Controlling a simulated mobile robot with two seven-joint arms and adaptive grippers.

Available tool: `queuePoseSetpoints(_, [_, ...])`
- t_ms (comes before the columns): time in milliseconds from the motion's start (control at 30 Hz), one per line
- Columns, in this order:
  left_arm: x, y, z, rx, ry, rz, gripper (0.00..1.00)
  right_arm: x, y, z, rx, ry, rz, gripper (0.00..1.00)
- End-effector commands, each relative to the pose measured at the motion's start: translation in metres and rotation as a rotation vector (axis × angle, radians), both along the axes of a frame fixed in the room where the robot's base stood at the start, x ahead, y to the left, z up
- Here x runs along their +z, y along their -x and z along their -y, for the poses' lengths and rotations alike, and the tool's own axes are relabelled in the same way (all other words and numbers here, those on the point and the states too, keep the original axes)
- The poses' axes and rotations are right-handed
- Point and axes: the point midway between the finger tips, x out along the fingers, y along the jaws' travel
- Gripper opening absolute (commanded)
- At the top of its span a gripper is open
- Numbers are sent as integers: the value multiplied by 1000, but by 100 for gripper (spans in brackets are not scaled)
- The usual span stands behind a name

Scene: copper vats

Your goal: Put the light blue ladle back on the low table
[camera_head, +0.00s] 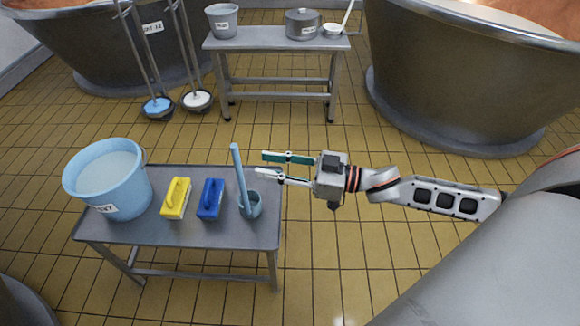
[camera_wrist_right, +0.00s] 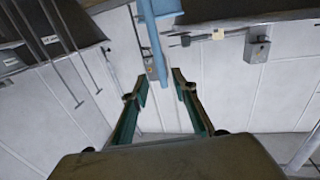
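The light blue ladle (camera_head: 251,207) is at the right end of the low grey table (camera_head: 190,235), its cup down at the tabletop and its long handle upright. My right gripper (camera_head: 260,163) is open and empty just right of the handle, fingers pointing left towards it. In the right wrist view the handle (camera_wrist_right: 153,38) rises beyond the gap between the open fingertips (camera_wrist_right: 157,78), and nothing is held. My left gripper is not in view.
A blue brush (camera_head: 210,200), a yellow brush (camera_head: 175,198) and a light blue bucket (camera_head: 122,190) share the low table. Behind stand another table (camera_head: 270,43) with pots, long-handled tools and large copper vats (camera_head: 450,80). Tiled floor between the tables is clear.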

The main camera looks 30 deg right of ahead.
Motion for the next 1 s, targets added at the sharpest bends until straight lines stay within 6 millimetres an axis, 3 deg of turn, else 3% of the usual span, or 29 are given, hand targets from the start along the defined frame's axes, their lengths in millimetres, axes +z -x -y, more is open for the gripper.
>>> queuePoseSetpoints(300, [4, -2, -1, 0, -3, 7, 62, 1, 26, 25, 0, -1, 1, 28])
queuePoseSetpoints(533, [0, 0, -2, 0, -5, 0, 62, -9, 37, 24, -21, 0, -6, 28])
queuePoseSetpoints(667, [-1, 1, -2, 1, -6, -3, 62, -41, 58, 5, -106, 23, -33, 28])
queuePoseSetpoints(767, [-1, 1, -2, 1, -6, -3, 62, -75, 86, -11, -206, 73, -80, 28])
queuePoseSetpoints(1000, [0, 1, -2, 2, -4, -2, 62, -143, 166, -30, -399, 277, -270, 28])
